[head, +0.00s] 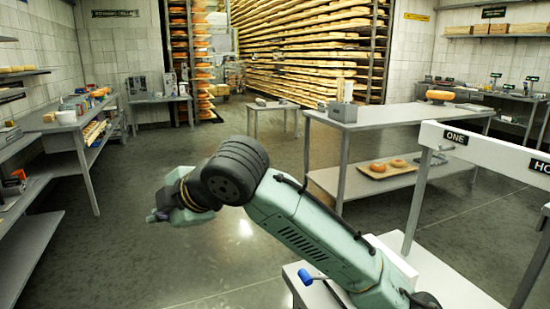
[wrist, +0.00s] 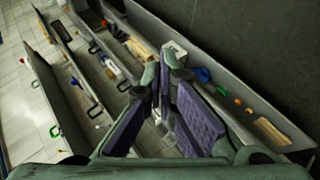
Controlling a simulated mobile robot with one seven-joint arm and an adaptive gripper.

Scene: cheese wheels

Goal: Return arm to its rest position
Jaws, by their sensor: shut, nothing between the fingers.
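My arm is green with a black ringed joint and reaches out to the left over the open floor in the head view. My gripper (head: 158,215) is at its left end, small and partly hidden behind the wrist. In the wrist view, my gripper (wrist: 160,88) has purple-padded fingers that come together at their tips. It is shut, and nothing shows between the fingers.
A left bench (head: 70,122) and lower shelf (head: 28,250) line the left wall. A grey table (head: 400,118) stands right of the arm, with a cheese wheel (head: 439,95) on it. A white rail (head: 480,148) is at right. Floor (head: 120,260) under the gripper is clear.

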